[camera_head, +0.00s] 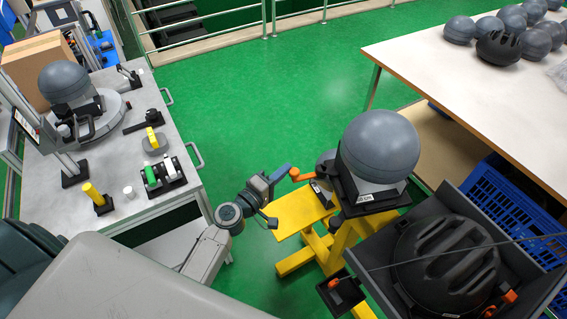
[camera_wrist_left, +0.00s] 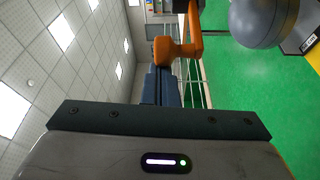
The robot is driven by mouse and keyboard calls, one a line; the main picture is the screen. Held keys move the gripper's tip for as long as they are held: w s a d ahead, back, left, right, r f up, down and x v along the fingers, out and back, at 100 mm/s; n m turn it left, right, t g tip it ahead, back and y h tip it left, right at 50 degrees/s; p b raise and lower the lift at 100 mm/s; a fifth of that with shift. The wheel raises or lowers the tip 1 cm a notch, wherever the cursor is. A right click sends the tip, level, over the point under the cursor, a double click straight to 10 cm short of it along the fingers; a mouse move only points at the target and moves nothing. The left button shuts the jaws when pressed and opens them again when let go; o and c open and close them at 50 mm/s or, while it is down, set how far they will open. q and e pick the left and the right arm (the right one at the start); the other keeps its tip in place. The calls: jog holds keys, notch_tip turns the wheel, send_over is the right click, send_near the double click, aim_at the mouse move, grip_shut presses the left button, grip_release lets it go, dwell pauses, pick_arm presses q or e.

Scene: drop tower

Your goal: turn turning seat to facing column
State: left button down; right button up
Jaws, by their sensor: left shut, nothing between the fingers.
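A grey ball-shaped headform (camera_head: 378,147) sits on a dark seat (camera_head: 372,200) on top of a yellow stand (camera_head: 299,212). An orange crank-like handle (camera_head: 304,174) sticks out to the left of the seat. My left gripper (camera_head: 283,172) is shut and empty, with its blue fingertips right at the handle's free end; I cannot tell whether they touch. In the left wrist view the orange handle (camera_wrist_left: 180,50) stands just beyond the blue fingers (camera_wrist_left: 160,88), and the headform (camera_wrist_left: 262,18) shows at upper right. My right gripper is not in view.
A black helmet (camera_head: 446,262) lies in a dark tray at lower right. A white table (camera_head: 480,85) with several grey headforms stands at upper right, above a blue crate (camera_head: 500,205). A grey workbench (camera_head: 125,165) with fixtures is at left. Green floor between is clear.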

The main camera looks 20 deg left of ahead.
pick_arm(q)
jog(key=s+y, duration=0.1)
jog(key=s+d+n+y, duration=0.1)
jog(key=s+d+n+b, duration=0.1)
jog(key=shift+s+f+t+y, duration=0.1)
jog(key=shift+s+t+y, duration=0.25)
jog(key=shift+t+y, duration=0.05)
jog(key=s, duration=0.1)
jog(key=s+d+b, duration=0.1)
jog(key=shift+s+d, duration=0.3)
jog(key=shift+s, duration=0.05)
